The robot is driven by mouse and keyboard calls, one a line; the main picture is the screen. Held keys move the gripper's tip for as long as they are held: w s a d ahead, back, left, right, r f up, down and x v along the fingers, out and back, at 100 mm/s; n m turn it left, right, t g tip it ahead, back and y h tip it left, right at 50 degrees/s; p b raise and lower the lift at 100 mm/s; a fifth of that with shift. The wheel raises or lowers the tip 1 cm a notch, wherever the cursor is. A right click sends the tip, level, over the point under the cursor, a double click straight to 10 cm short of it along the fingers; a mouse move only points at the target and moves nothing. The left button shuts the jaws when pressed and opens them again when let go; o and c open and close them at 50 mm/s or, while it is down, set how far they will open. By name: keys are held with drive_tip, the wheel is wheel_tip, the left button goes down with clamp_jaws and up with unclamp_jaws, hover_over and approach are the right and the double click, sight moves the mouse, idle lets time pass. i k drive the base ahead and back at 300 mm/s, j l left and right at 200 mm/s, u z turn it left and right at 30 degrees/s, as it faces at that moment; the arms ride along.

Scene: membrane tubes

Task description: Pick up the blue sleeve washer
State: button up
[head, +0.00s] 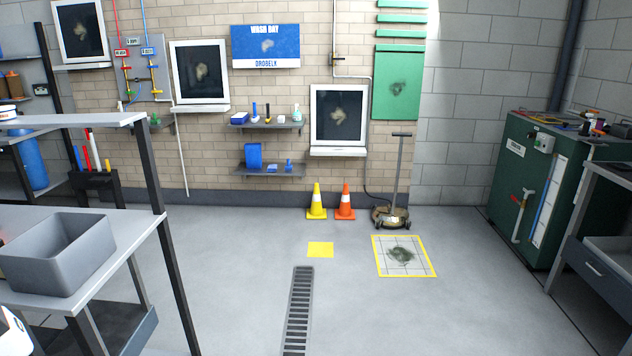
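I cannot tell for sure which thing is the blue sleeve washer. Several blue things stand on two small wall shelves in the head view. On the upper shelf are a blue box (239,118) and a slim blue item (254,111). On the lower shelf are a tall blue block (254,155), a small flat blue piece (272,168) and a small upright blue piece (288,164). All are far off and too small to make out in detail. My gripper is not in view.
A grey bench (130,222) with a grey bin (60,255) stands at the left. A yellow cone (317,204), an orange cone (345,204) and a wheeled floor tool (392,215) stand near the back wall. A green cabinet (525,195) is at the right. The middle floor is clear.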

sight(255, 118)
drive_tip(key=i+z, duration=0.15)
drive_tip(key=i, duration=1.1)
drive_tip(key=i+u, duration=0.1)
drive_tip(key=i, duration=0.75)
drive_tip(key=i+u, duration=0.1)
drive_tip(key=i, duration=0.75)
drive_tip(key=i+l+u, duration=0.1)
drive_tip(key=i, duration=0.75)
drive_tip(key=i+j+u, duration=0.1)
drive_tip(key=i, duration=0.5)
drive_tip(key=i+j+u, duration=0.1)
drive_tip(key=i, duration=0.5)
drive_tip(key=i+j+z, duration=0.1)
drive_tip(key=i+j, duration=0.25)
drive_tip(key=i+j+z, duration=0.1)
drive_tip(key=i+j, duration=0.2)
drive_tip(key=j, duration=0.25)
drive_tip(key=i+j, duration=0.1)
drive_tip(key=j, duration=0.25)
drive_tip(key=i+j+z, duration=0.1)
drive_tip(key=j, duration=0.25)
drive_tip(key=i+j, duration=0.15)
drive_tip(key=j, duration=0.2)
drive_tip(key=i+j, duration=0.35)
drive_tip(key=i+l+z, duration=0.05)
drive_tip(key=i, duration=0.05)
